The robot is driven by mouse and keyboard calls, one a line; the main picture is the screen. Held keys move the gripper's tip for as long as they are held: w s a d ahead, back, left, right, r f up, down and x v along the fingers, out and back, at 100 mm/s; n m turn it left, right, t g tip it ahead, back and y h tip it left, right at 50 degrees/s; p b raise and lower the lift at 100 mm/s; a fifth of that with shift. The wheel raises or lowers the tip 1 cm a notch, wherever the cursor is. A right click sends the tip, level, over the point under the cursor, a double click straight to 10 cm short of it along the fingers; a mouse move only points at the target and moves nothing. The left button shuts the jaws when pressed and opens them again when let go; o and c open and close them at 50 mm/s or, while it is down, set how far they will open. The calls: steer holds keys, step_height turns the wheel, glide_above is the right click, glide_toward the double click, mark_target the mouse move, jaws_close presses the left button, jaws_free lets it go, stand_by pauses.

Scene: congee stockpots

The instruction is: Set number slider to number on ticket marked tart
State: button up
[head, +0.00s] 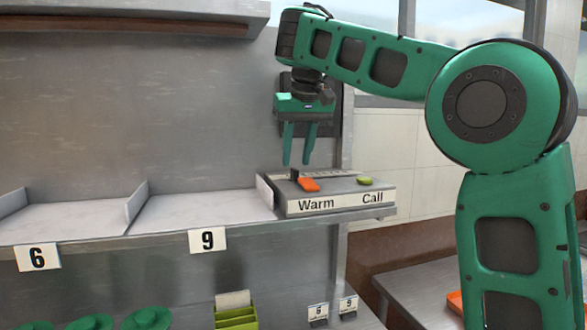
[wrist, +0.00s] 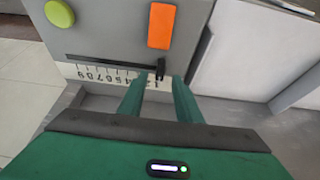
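The number slider is a black knob (wrist: 160,70) in a dark slot on the grey control box (head: 345,188). In the wrist view a strip of numbers (wrist: 105,73) runs along the slot, upside down, and the knob is at the right end, the low-number end. My gripper (head: 297,164) points down above the box's left part. Its fingers are apart and empty; in the wrist view the knob appears between the fingertips (wrist: 159,82). Two small tickets stand on the lower shelf, one with 6 (head: 318,311) and one with 9 (head: 348,304); their small writing is unreadable.
The box also has an orange switch (head: 309,184) above "Warm" and a green button (head: 364,181) above "Call". Green round items (head: 147,318) and a green holder (head: 235,317) sit below.

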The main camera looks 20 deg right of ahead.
mark_target(295, 169)
steer(key=shift+x, duration=1.55)
steer(key=shift+c, duration=0.7)
jaws_close()
